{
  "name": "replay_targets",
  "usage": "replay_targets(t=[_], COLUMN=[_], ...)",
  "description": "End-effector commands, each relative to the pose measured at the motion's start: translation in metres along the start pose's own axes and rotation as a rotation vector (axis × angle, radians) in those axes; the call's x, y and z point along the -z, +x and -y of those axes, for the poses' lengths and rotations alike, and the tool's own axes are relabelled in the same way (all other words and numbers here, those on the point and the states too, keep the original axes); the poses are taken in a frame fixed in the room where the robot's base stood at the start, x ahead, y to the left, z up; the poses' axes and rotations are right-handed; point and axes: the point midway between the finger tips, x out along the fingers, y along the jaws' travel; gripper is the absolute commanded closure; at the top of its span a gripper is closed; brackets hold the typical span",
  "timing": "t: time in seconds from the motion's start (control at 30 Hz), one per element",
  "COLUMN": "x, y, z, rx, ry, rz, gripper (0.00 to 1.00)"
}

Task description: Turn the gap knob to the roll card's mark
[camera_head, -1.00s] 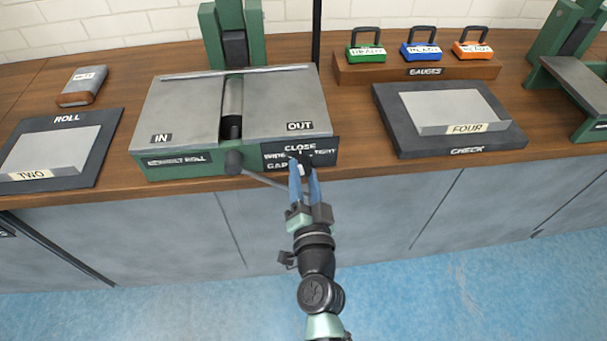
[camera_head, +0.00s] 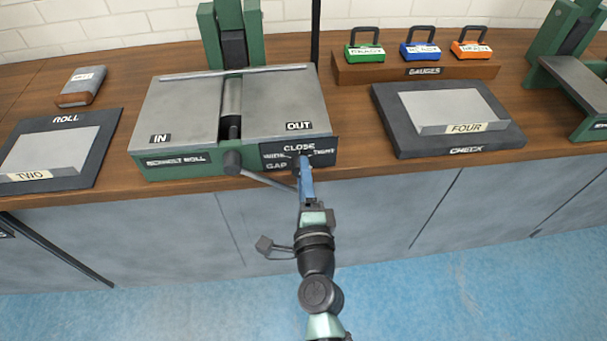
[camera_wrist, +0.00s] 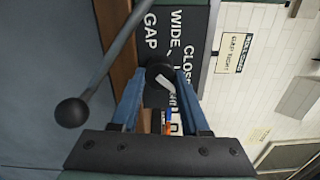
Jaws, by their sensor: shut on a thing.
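The gap knob (camera_wrist: 158,74) is a round black knob with a white pointer bar. It sits on the black panel (camera_wrist: 199,25) lettered GAP, WIDE, CLOSE and TIGHT, on the front of the green and grey bench roll (camera_head: 190,110). My gripper (camera_head: 304,160) has blue fingers and is shut on the knob; its fingers (camera_wrist: 160,98) stand on either side of it in the wrist view. There the pointer slants to the lower right, toward the partly hidden TIGHT lettering. A pale card (camera_wrist: 237,52) at the right of the wrist view seems to read GAP TIGHT.
A crank handle with a ball end (camera_wrist: 72,112) stands close beside my gripper; its hub (camera_head: 232,162) is left of the knob. A ROLL pad (camera_head: 100,130) lies at left, a CHECK pad (camera_head: 400,140) at right. Padlock-shaped gauges (camera_head: 420,52) stand behind.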

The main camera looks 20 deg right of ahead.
Motion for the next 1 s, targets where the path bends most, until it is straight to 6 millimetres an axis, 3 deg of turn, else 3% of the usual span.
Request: replay_targets(t=[0.43, 1.0], x=[0.0001, 0.0001], y=[-0.0003, -0.0004], z=[-0.0017, -0.0019], rx=[-0.002, -0.002], ry=[0.270, 0.329], rz=[-0.001, -0.001], gripper=[1.00, 1.00])
